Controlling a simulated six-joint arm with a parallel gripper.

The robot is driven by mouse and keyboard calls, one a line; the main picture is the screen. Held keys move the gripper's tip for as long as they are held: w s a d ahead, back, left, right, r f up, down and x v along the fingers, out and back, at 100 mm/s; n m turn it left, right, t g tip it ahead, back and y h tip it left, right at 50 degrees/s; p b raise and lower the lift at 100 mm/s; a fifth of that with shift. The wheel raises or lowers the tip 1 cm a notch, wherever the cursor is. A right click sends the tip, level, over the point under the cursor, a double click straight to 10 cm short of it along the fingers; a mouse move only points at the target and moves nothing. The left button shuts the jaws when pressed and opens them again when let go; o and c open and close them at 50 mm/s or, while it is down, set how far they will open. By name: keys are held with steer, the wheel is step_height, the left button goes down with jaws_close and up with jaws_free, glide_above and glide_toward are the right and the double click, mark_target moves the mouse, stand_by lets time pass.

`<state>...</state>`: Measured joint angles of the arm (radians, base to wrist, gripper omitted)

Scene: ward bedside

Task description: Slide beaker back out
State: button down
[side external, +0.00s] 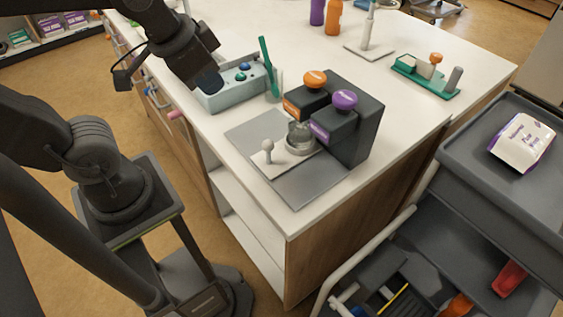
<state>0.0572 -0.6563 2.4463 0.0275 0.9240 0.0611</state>
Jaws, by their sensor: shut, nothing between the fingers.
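A small clear beaker (299,134) stands on a round base in front of the dark dispenser block (357,132), close beside its purple-labelled part. A pale plate with an upright round-topped knob (268,147) lies just left of the beaker, on a grey mat (312,187). My gripper (210,86) is shut and empty. It appears above the left end of the pale blue box, up and left of the beaker and apart from it. The lower part of the beaker is partly hidden by the dispenser.
The dispenser carries an orange knob (314,78) and a purple knob (344,99). The pale blue box (233,94) and a green stick (268,62) in a clear cup stand behind the mat. A green tray (425,82) is at the back right. The mat's front is clear.

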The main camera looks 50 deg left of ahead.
mark_target(245, 151)
steer(key=w+d+f+m+g+y, duration=0.2)
steer(key=w+d+f+m+g, duration=0.1)
steer(key=d+f+m, duration=0.45)
steer(key=w+d+f+m+g+y, duration=0.2)
steer(key=w+d+f+m, duration=0.3)
steer(key=d+m, duration=0.4)
steer(key=x, duration=0.7)
steer(key=s+x, duration=0.1)
steer(key=x, duration=0.2)
steer(key=shift+s+a+f, duration=0.1)
steer(key=shift+a+f, duration=0.1)
steer(key=shift+f, duration=0.05)
steer(key=shift+a+r, duration=0.2)
steer(key=shift+a, duration=1.65)
steer(key=a, duration=1.2)
